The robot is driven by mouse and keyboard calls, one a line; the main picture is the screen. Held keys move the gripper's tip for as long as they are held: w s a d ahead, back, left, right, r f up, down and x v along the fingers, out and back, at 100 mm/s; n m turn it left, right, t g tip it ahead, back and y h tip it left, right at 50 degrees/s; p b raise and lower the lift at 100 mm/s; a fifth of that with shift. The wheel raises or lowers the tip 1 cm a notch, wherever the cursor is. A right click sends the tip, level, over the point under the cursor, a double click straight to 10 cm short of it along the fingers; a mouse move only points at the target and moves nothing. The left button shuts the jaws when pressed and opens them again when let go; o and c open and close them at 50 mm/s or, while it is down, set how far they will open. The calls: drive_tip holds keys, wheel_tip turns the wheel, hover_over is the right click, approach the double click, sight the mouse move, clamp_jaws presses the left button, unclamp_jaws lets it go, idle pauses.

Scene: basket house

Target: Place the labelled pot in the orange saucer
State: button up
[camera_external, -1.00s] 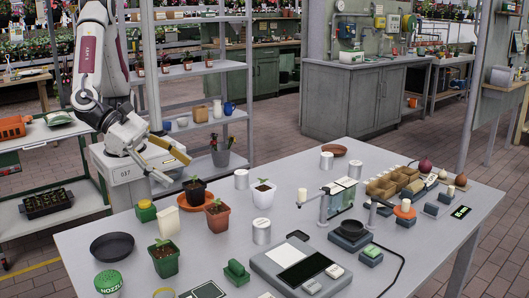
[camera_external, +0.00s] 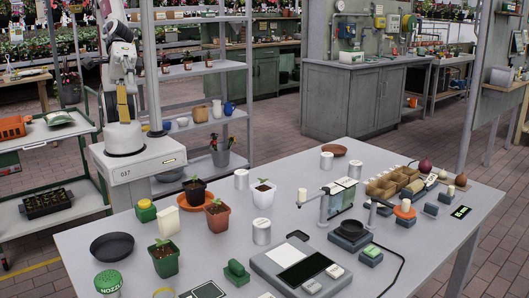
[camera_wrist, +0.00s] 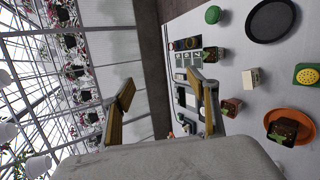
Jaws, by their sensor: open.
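The orange saucer (camera_external: 182,202) lies on the table near its left back edge; it also shows in the wrist view (camera_wrist: 294,112). A dark pot with a seedling (camera_external: 196,191) appears to stand in it. Near it are a terracotta pot (camera_external: 217,216), a white pot (camera_external: 263,196) and, further forward, a green pot (camera_external: 164,260). I cannot make out which pot bears a label. My gripper (camera_wrist: 165,104) is open and empty, its yellow-padded fingers wide apart. In the external view it is above my base, left of the table and clear of the pots.
A black saucer (camera_external: 112,247), a cream box (camera_external: 168,220) and a green-yellow container (camera_external: 146,211) stand near the saucer. A scale (camera_external: 300,265) and small fixtures fill the middle and right. Shelving (camera_external: 205,65) stands behind my arm.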

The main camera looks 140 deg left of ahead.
drive_tip(key=s+a+f+m+g+y, duration=0.1)
drive_tip(key=s+a+m, duration=0.3)
drive_tip(key=s, duration=0.4)
drive_tip(key=s+a+f+m+g+y, duration=0.1)
drive_tip(key=s+a+f+m+g, duration=0.2)
drive_tip(key=s+m, duration=0.4)
drive_tip(key=s+a+f+m+g+y, duration=0.1)
drive_tip(key=s+a+f+m, duration=0.2)
drive_tip(key=s, duration=0.7)
drive_tip(key=a+m, duration=0.2)
drive_tip(key=m, duration=0.1)
drive_tip(key=shift+s+g, duration=0.4)
